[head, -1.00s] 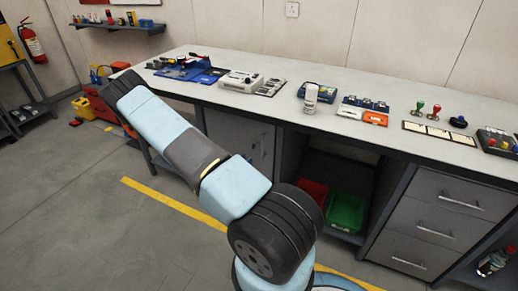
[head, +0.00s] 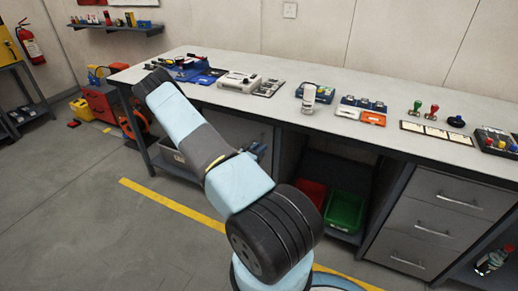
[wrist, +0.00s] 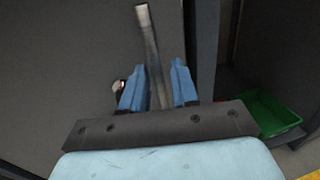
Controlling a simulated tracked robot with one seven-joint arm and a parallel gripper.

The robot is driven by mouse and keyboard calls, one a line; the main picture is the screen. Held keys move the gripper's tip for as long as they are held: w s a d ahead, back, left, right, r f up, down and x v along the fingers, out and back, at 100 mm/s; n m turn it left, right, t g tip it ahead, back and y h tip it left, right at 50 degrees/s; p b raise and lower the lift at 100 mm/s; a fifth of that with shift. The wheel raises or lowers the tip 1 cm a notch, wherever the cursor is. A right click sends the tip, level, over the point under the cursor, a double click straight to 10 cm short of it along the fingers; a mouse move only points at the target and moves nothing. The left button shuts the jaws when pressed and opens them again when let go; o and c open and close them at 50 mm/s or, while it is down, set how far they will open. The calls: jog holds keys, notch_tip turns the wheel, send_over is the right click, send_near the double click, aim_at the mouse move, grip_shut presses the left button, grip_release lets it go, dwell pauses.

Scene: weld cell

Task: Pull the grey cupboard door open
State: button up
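The grey cupboard door (head: 242,130) is under the workbench in the head view, partly hidden by my arm, and looks shut. In the wrist view the door (wrist: 65,60) fills the left and middle. Its long metal bar handle (wrist: 149,45) runs between the two blue fingers of my gripper (wrist: 157,88). The fingers are apart, with a gap showing on each side of the bar, so my gripper is open around the handle. In the head view only a small part of my gripper (head: 257,150) shows in front of the door.
A dark post (wrist: 203,50) stands just right of the door. Beyond it is an open bay with a red bin (head: 310,192) and a green bin (head: 345,211). Drawers (head: 425,215) are further right. The floor (head: 90,215) at left is clear.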

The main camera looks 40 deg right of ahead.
jog(key=shift+w+d, duration=0.15)
jog(key=shift+d, duration=0.5)
jog(key=shift+c, duration=0.3)
jog(key=c, duration=0.4)
grip_shut()
